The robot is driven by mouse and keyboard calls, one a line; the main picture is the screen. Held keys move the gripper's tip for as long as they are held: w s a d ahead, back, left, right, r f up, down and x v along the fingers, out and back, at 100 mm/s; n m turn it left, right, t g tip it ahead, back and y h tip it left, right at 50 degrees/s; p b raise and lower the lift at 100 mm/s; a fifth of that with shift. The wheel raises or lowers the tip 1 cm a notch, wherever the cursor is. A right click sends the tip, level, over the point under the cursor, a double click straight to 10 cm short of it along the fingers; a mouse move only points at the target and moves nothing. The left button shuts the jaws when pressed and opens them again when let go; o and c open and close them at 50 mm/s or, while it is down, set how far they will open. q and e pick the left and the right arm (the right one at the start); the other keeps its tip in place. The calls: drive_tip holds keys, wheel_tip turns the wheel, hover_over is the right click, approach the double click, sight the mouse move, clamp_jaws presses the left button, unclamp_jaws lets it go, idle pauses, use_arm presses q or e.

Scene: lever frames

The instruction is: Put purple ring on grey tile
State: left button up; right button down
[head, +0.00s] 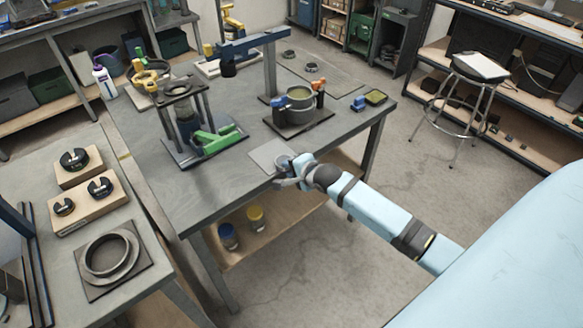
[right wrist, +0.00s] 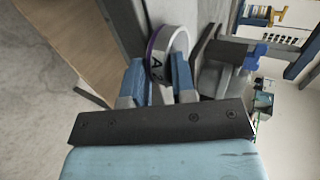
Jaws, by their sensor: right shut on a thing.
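My right gripper (head: 284,176) reaches over the front edge of the middle table, beside the light grey tile (head: 267,154). In the right wrist view its two blue fingers (right wrist: 159,80) are shut on a ring (right wrist: 172,44) with a purple edge, a pale band and a dark letter on it. In the head view the ring (head: 283,161) is small and looks greyish at the fingertips, at the tile's right front side. I cannot tell whether the ring touches the tile. My left gripper is not in view.
A fixture with a green clamp (head: 216,138) stands left of the tile. A fixture with a round pot (head: 299,97) under a blue arm (head: 247,43) stands behind it. A side table at left holds ring blocks (head: 90,200). A stool (head: 470,85) stands at right.

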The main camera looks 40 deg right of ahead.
drive_tip(key=c, duration=0.9)
unclamp_jaws()
drive_tip(key=shift+f, duration=0.15)
drive_tip(key=shift+c, duration=0.2)
